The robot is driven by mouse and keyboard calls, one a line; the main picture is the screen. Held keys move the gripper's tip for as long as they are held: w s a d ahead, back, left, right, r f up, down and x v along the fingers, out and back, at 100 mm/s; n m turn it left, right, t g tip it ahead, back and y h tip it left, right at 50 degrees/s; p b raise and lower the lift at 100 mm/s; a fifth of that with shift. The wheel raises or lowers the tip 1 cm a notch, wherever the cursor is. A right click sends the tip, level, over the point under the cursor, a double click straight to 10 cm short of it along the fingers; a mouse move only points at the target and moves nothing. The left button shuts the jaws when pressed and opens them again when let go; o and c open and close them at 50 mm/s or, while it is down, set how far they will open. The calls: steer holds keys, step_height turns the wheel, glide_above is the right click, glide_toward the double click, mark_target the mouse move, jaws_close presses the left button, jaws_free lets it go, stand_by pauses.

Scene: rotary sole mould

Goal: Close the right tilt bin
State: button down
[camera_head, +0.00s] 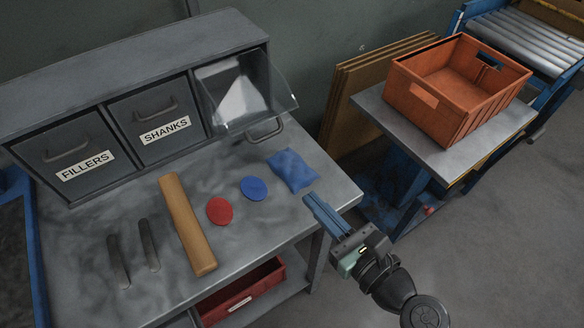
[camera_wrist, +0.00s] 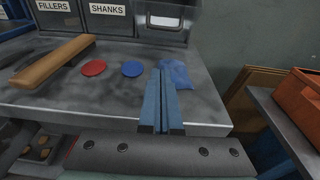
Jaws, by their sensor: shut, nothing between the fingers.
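The right tilt bin (camera_head: 238,92) is clear and tilted open, at the right end of the grey cabinet on the bench. Its front leans out over the bench top, with a grey handle (camera_head: 265,131) at its lower edge. In the wrist view the lower part of this bin (camera_wrist: 165,20) shows at the top edge. My gripper (camera_head: 309,197) is shut and empty at the bench's front right edge, apart from the bin and nearer the camera. In the wrist view its blue fingers (camera_wrist: 165,72) lie together and point toward the bin, partly covering a blue pouch (camera_wrist: 178,76).
The FILLERS bin (camera_head: 65,150) and SHANKS bin (camera_head: 156,116) are shut. A red disc (camera_head: 220,210) and a wooden bar (camera_head: 187,223) lie left. An orange crate (camera_head: 452,92) stands on a side table.

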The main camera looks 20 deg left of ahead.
steer(key=x, duration=1)
steer(key=shift+b, duration=0.3)
steer(key=shift+w+a+r, duration=0.6)
steer(key=shift+a+r, duration=0.15)
steer(key=shift+r, duration=0.15)
steer(key=shift+w+a+r+p, duration=0.3)
steer(key=shift+w+a+r, duration=0.05)
steer(key=shift+a+r, duration=0.1)
steer(key=shift+r+p, duration=0.4)
steer(key=shift+p, duration=0.95)
